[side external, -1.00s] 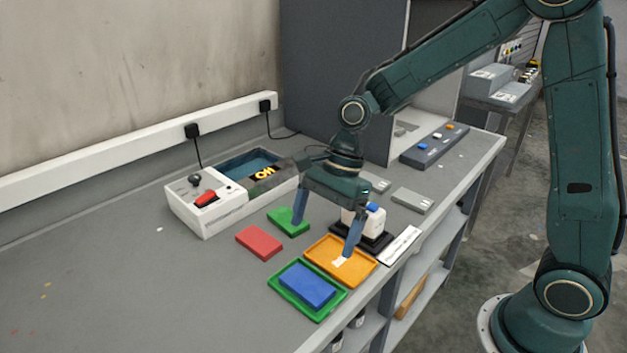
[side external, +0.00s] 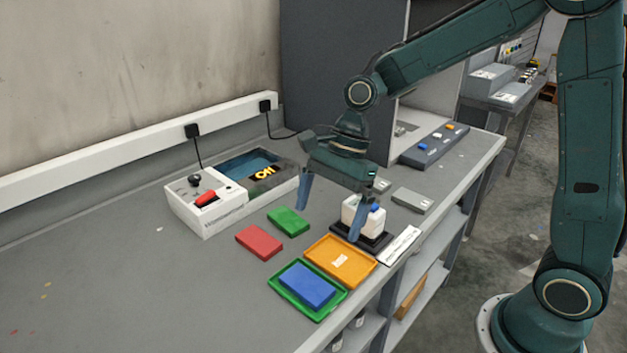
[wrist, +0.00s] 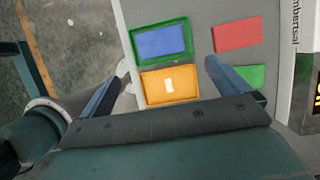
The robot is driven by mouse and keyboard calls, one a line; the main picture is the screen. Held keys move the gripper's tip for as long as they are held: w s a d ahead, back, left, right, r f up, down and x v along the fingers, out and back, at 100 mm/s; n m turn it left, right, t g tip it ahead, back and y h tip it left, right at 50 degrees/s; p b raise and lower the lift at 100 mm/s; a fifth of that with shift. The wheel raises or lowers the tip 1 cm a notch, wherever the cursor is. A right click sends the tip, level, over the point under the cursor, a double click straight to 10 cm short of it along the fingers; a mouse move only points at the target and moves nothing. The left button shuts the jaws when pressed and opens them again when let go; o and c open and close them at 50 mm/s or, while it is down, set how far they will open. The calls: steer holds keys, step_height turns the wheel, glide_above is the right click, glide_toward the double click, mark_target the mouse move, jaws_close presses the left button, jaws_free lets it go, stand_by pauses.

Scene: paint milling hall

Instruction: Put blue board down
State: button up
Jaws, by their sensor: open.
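The blue board (side external: 307,287) lies flat inside the green tray (side external: 325,313) near the front edge of the bench. In the wrist view the blue board (wrist: 163,42) also sits within the green tray's rim (wrist: 134,43). My gripper (side external: 328,214) is open and empty, raised above the bench behind the orange tray (side external: 322,246). It is apart from the blue board. In the wrist view the fingers of my gripper (wrist: 160,80) are spread wide on either side of the orange tray (wrist: 152,88).
A red board (side external: 259,243) and a green board (side external: 289,221) lie on the bench left of the orange tray. A white control box (side external: 207,205) is at the back. The bench's left is clear.

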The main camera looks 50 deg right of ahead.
steer(key=s+d+r+n+t+h, duration=0.2)
steer(key=s+d+r+n, duration=0.2)
steer(key=s+n, duration=0.5)
steer(key=s+d+r+n+t+h, duration=0.2)
steer(key=s+d+r+n, duration=0.3)
steer(key=s+n, duration=0.4)
steer(key=shift+s+d+r+t, duration=0.2)
steer(key=shift+r+t, duration=0.25)
steer(key=shift+t, duration=0.35)
stand_by(0.4)
